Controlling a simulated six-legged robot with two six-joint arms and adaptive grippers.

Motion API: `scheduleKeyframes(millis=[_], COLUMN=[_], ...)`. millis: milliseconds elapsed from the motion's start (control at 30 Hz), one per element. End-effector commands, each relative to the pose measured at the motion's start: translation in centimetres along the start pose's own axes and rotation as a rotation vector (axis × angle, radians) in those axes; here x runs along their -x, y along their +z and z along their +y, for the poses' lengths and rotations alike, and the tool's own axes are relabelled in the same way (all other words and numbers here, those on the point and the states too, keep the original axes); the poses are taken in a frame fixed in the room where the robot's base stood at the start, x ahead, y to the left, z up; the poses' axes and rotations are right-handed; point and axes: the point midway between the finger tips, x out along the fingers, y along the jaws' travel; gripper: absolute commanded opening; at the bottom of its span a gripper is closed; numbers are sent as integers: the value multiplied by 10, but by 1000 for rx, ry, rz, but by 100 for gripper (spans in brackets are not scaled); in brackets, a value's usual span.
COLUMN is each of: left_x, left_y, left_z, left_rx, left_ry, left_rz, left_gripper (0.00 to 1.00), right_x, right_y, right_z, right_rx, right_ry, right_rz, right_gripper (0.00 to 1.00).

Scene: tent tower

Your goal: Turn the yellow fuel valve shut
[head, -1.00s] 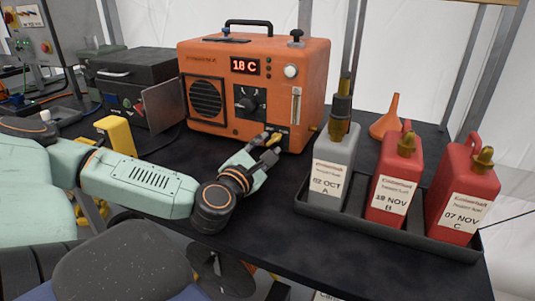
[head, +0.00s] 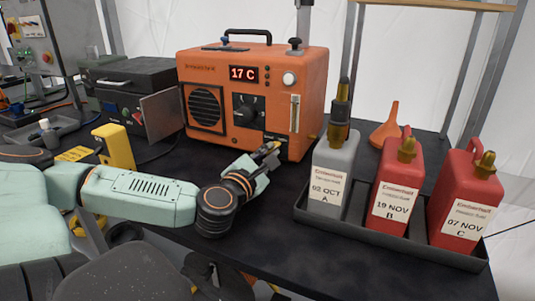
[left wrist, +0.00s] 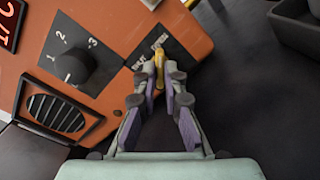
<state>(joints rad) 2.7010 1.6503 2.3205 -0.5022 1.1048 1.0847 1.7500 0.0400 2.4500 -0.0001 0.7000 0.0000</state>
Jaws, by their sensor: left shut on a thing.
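The orange heater (head: 255,75) stands on the black table, with the small yellow fuel valve (left wrist: 161,66) low on its front, beside a dark label plate. My left gripper (head: 270,152) reaches the heater's lower right front. In the left wrist view its two fingers (left wrist: 163,78) are closed on the yellow valve from both sides. Part of the valve is hidden by the fingers, so its exact angle is hard to tell. In the head view the gripper mostly covers the valve. My right gripper is in neither view.
A black tray (head: 395,238) with a grey can (head: 333,165) and two red cans (head: 398,180) stands close right of my gripper. An orange funnel (head: 386,132) is behind them. A dark case (head: 145,85) and a yellow block (head: 116,146) are left.

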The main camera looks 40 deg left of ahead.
Motion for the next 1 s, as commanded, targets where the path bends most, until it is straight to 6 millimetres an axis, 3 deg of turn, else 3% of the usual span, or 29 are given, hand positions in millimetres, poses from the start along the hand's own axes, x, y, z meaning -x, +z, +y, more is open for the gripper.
scheduleKeyframes(millis=[533,1000], left_x=[0,0], left_y=[-1,-1], left_z=[0,1], left_rx=[57,437], left_ry=[1,3], left_rz=[2,3], left_gripper=[0,0], right_x=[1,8], right_y=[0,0], right_z=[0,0], right_rx=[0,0], right_ry=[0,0], right_rz=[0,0], right_gripper=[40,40])
